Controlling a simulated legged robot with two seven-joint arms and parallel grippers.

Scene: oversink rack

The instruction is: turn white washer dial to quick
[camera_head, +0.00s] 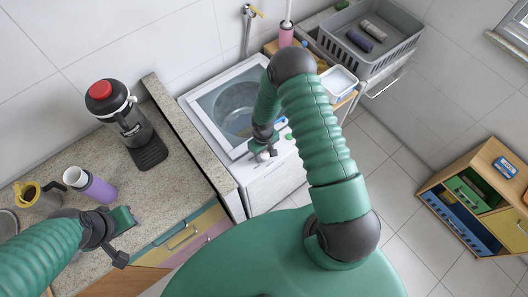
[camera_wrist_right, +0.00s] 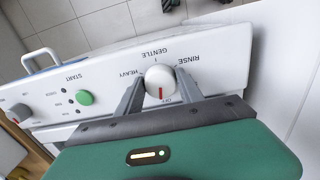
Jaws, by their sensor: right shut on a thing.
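The white washer (camera_head: 280,180) stands in the middle of the head view with its lid window facing up. In the right wrist view, its white dial (camera_wrist_right: 158,84) is round with a red mark at the lower side, close to a partly hidden OFF label. HEAVY, GENTLE and RINSE labels curve around it, upside down. My right gripper (camera_wrist_right: 160,92) has one finger on each side of the dial and is shut on it; in the head view it is at the washer's front panel. My left gripper (camera_head: 122,238) hovers by the counter; its jaw gap is unclear.
A green START button (camera_wrist_right: 84,97) and a grey knob (camera_wrist_right: 20,113) share the panel. A grey basket (camera_head: 395,65) is behind right; a wooden cabinet (camera_head: 480,200) stands at right.

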